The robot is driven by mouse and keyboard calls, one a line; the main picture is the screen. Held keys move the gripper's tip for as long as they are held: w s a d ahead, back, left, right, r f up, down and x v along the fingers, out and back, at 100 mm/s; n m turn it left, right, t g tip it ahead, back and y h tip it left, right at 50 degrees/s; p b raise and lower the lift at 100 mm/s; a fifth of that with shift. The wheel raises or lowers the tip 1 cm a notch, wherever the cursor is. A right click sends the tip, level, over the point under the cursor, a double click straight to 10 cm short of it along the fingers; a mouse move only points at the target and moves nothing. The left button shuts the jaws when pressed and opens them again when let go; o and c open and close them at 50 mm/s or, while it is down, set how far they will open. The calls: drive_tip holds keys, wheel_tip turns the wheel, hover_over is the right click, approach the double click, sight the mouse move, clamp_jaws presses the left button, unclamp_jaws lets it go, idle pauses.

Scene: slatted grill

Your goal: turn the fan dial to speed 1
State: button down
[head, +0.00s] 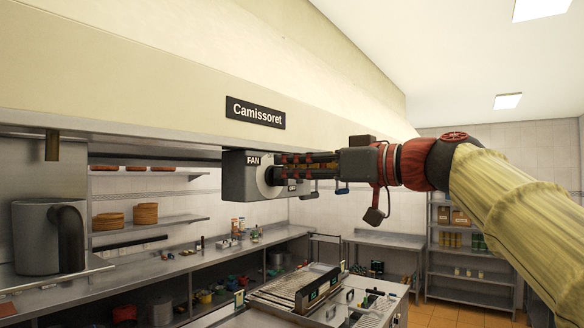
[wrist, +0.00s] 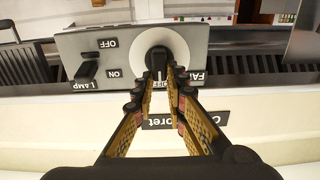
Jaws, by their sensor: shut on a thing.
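The grey fan control box (head: 236,182) hangs under the front edge of the hood in the head view, with a "FAN" label on it. The round pale fan dial (head: 265,180) is on its face, partly hidden behind my gripper (head: 285,172). The other speed marks are hidden or too small to read.
A lamp switch (wrist: 88,68) with ON and OFF labels sits beside the dial on the same box. The "Camissoret" sign (head: 255,112) is on the hood above. A large grey mug (head: 40,238) stands at the left. A metal counter (head: 190,262) runs below.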

drive_tip(key=shift+m, duration=0.3)
drive_tip(key=shift+w+d+f+m+b, duration=0.1)
drive_tip(key=shift+w+m+b, duration=0.1)
drive_tip(key=shift+m, duration=1.15)
drive_tip(key=shift+w+d+f+m+b, duration=0.1)
drive_tip(key=shift+w+d+m+b, duration=0.1)
drive_tip(key=shift+m, duration=1.2)
drive_tip(key=shift+w+d+m+b, duration=0.1)
drive_tip(key=shift+m+b, duration=0.1)
drive_tip(key=shift+m, duration=1.15)
drive_tip(key=c, duration=1.8)
unclamp_jaws()
drive_tip(key=v, duration=1.2)
